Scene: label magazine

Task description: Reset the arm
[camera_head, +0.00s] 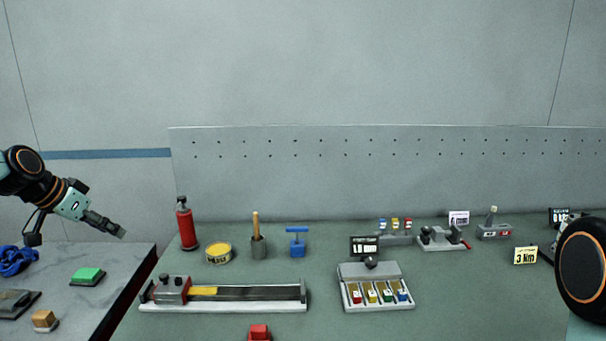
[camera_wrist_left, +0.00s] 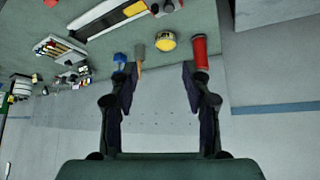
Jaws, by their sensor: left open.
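My left arm comes in from the left in the head view, with its gripper (camera_head: 120,232) held in the air at the left, above the gap beside the green bench. In the left wrist view the same gripper (camera_wrist_left: 158,75) has its two fingers wide apart with nothing between them. The red extinguisher-like bottle (camera_head: 187,224) stands on the bench to the right of the gripper, apart from it. My right gripper is out of both views; only a dark round part of my own body shows at the right edge.
The green bench (camera_head: 330,255) carries a rail fixture (camera_head: 250,293), a label magazine (camera_head: 375,293), a yellow tin (camera_head: 218,252), a brush pot (camera_head: 258,247) and a blue T-handled tool (camera_head: 297,243). A grey side table (camera_head: 110,262) holds a green block (camera_head: 88,275). A pegboard (camera_head: 350,170) stands behind.

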